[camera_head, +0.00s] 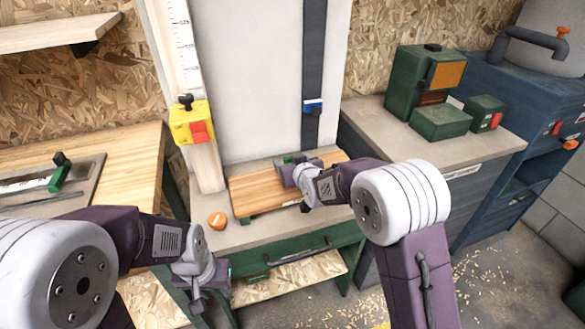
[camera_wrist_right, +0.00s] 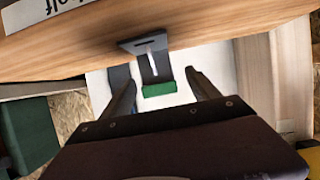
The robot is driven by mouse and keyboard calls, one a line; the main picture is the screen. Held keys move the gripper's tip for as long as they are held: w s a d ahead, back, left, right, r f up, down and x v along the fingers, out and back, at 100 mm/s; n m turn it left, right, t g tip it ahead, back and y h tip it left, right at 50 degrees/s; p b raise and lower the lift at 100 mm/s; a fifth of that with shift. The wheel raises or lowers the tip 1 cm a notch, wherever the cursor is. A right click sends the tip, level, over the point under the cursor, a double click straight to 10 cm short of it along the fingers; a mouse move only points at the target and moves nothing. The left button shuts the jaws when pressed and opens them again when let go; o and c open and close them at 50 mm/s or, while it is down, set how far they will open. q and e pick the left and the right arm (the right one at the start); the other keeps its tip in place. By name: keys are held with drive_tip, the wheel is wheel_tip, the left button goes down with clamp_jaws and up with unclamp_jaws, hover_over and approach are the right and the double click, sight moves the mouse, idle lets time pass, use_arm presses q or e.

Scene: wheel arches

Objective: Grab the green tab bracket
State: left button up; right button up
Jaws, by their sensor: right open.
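The green tab bracket shows in the right wrist view as a dark bent plate with a pale slot and a green tab (camera_wrist_right: 158,89) at its end. Its plate lies against the edge of the wooden board (camera_wrist_right: 230,30). My right gripper (camera_wrist_right: 159,80) is open, with one finger on each side of the green tab; I cannot tell whether they touch it. In the head view my right gripper (camera_head: 292,173) is over the wooden board (camera_head: 252,194) and covers most of the bracket. My left gripper (camera_head: 207,284) hangs low at the left, away from the board.
A small orange disc (camera_head: 217,221) lies left of the board on the bench. A yellow block (camera_head: 190,122) with a red part sits on the upright ruler. Green boxes (camera_head: 440,122) stand on the right counter. A wooden table (camera_head: 120,150) stands at left.

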sight(289, 158)
drive_tip(key=x, duration=0.3)
drive_tip(key=shift+w+f, duration=0.25)
drive_tip(key=shift+s+r, duration=0.1)
drive_tip(key=shift+r, duration=0.05)
drive_tip(key=c, duration=1.5)
drive_tip(key=r, duration=0.3)
drive_tip(key=r+p, duration=0.1)
drive_tip(key=shift+d+r, duration=0.3)
drive_tip(key=shift+r, duration=0.05)
drive_tip(key=s+d+r+p, duration=0.1)
drive_tip(key=d+r, duration=0.1)
drive_tip(key=d, duration=0.1)
drive_tip(key=d+r+p, duration=0.2)
drive_tip(key=d, duration=0.2)
drive_tip(key=s+d+r+p, duration=0.1)
drive_tip(key=d+r, duration=0.1)
drive_tip(key=d, duration=0.2)
drive_tip(key=shift+s+r, duration=0.15)
drive_tip(key=shift+s, duration=0.25)
